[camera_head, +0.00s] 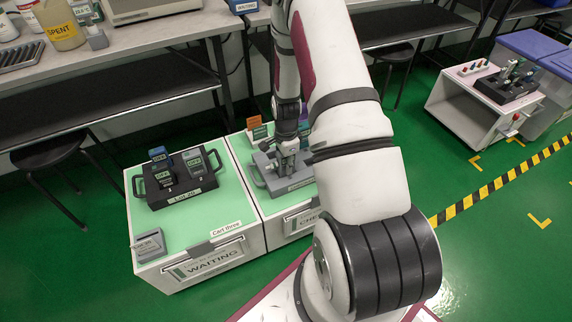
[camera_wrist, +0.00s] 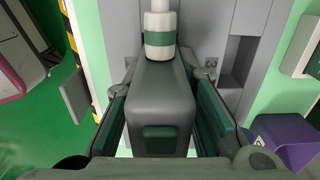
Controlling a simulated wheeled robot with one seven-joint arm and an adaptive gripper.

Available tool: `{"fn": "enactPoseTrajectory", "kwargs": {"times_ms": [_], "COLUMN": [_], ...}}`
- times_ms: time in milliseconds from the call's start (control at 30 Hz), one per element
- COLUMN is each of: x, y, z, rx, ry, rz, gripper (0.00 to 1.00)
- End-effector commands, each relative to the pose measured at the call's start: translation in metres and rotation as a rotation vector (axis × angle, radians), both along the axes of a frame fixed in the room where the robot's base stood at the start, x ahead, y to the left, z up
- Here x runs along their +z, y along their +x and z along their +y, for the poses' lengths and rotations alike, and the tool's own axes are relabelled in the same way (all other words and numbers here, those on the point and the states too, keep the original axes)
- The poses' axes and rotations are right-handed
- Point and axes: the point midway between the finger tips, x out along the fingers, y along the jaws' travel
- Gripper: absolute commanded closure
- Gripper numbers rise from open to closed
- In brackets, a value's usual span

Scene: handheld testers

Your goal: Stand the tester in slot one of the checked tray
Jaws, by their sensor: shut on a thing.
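My gripper (camera_wrist: 162,98) is shut on a dark grey tester (camera_wrist: 160,85), with a green-padded finger on each side of its body. The tester has a dark green button and a white tip with a green band pointing up the wrist view. Behind it lies the grey checked tray (camera_wrist: 200,30), with an empty dark slot at the right. In the head view my gripper (camera_head: 289,148) is over the grey tray (camera_head: 270,178) on the right cart. My arm hides part of this tray. I cannot tell whether the tester touches the tray or which slot is beneath it.
A black tray (camera_head: 183,198) holding several testers stands on the left cart (camera_head: 238,205), marked WAITING. A small grey block (camera_head: 150,246) sits at that cart's front corner. Orange and green items (camera_head: 256,127) stand behind the grey tray. Another cart (camera_head: 458,95) is far right.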

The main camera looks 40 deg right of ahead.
Motion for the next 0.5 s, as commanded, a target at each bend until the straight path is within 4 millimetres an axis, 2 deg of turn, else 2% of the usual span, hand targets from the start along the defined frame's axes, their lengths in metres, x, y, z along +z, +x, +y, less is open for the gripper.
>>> {"fn": "enactPoseTrajectory", "kwargs": {"times_ms": [100,133,200,500], "x": [-0.0032,-0.0036,-0.0028,-0.0024], "y": [0.0000,-0.0002,-0.0002,-0.0002], "z": [0.0001,0.0002,0.0002,0.0002], "rx": [0.001,0.001,0.001,0.001], "ry": [0.000,0.000,0.000,0.000], "rz": [0.000,0.001,0.001,0.001], "gripper": [1.00,0.73,0.57,0.55]}}
